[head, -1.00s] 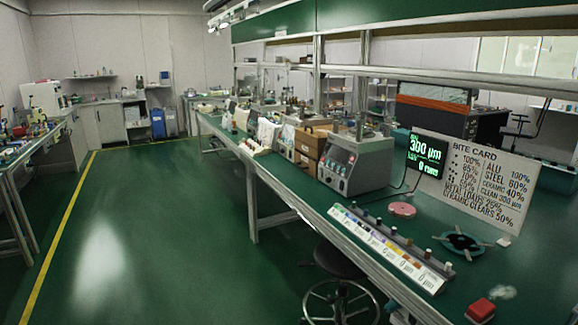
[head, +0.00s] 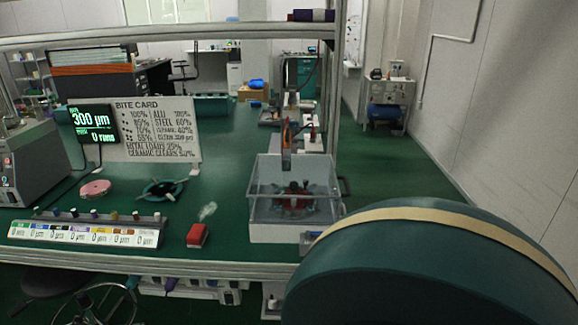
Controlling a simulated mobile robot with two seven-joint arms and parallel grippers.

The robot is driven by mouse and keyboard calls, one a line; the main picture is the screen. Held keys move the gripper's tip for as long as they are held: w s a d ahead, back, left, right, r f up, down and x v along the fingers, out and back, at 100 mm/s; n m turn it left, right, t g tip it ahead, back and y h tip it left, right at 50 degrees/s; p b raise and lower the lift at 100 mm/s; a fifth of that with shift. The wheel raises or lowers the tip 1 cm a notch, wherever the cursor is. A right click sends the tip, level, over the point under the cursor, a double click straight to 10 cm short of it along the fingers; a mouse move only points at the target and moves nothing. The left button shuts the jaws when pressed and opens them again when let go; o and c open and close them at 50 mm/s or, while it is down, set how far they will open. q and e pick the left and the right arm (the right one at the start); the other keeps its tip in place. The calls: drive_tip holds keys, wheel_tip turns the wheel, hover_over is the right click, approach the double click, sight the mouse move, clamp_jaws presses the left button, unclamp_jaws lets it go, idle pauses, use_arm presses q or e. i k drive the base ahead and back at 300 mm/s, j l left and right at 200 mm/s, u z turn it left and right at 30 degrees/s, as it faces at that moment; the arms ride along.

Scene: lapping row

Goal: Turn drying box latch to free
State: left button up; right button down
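A clear-walled box with a pale grey base (head: 272,233), which looks like the drying box, stands at the right end of the green bench in the head view. A dark red and black object (head: 294,197) shows inside through its walls. A small grey-blue fitting (head: 307,241) is at the box's lower front right corner; I cannot tell whether it is the latch or how it is turned. Neither of my grippers is in view.
A large rounded dark green shape with a tan band (head: 420,275) fills the lower right, very close. On the bench (head: 225,180) are a red block (head: 197,235), a labelled strip (head: 85,233), a pink disc (head: 95,189) and the bite card (head: 150,130). Floor is open at right.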

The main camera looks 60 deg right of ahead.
sight(308, 233)
drive_tip(key=z, duration=2.15)
drive_tip(key=l, duration=0.35)
drive_tip(key=k+l+u, duration=0.1)
drive_tip(key=l, duration=0.3)
